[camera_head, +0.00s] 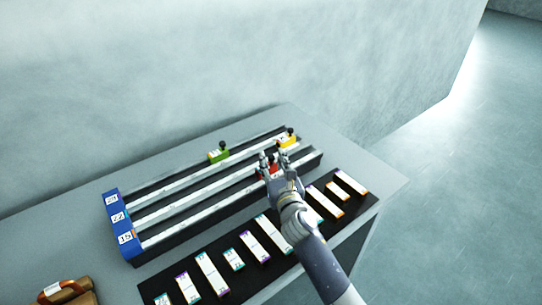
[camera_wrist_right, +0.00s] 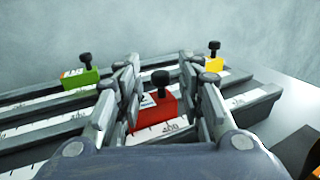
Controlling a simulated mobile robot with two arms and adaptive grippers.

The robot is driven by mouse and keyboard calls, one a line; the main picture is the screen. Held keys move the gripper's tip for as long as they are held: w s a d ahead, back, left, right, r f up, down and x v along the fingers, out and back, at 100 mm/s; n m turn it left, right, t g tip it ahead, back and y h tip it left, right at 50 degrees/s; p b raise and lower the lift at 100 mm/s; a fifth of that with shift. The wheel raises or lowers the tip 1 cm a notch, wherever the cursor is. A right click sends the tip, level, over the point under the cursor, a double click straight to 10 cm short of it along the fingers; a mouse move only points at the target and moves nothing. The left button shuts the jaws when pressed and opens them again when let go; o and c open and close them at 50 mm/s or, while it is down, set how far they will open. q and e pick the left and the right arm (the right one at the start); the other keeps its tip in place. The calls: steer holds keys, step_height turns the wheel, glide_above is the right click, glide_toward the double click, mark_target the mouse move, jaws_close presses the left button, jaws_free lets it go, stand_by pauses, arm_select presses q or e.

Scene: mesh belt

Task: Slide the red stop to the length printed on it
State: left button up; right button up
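The red stop (camera_wrist_right: 153,118), a block with a black knob, sits on the front rail of the black fixture. It also shows in the head view (camera_head: 272,171), mostly behind my right gripper (camera_head: 270,160). In the wrist view, the fingers of my right gripper (camera_wrist_right: 160,75) are open on either side of the stop, with a small gap at its right side. A white label on the stop is partly hidden by the left finger, and I cannot read it. The front rail's white scale (camera_head: 190,216) runs toward the blue end block (camera_head: 120,222). My left gripper is not in view.
A green stop (camera_head: 218,154) is on another rail and a yellow stop (camera_head: 287,138) is near the right end. A black mat (camera_head: 215,268) with several white strips lies in front. A brown object with an orange handle (camera_head: 68,288) is at lower left.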

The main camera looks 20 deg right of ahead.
mark_target(257, 171)
steer(key=shift+w, duration=1.2)
steer(key=shift+c, duration=0.8)
jaws_close()
steer(key=a, duration=0.1)
steer(key=s+a, duration=0.1)
steer(key=a, duration=0.2)
steer(key=shift+s+a+f+b, duration=0.25)
steer(key=shift+s+a+b, duration=0.05)
steer(key=shift+s, duration=0.1)
steer(key=shift+s+a+r, duration=0.15)
steer(key=shift+a, duration=0.3)
steer(key=shift+o, duration=0.8)
jaws_free()
steer(key=shift+d, duration=0.1)
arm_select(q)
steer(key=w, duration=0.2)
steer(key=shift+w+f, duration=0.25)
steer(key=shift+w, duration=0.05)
arm_select(e)
steer(key=shift+r, duration=0.1)
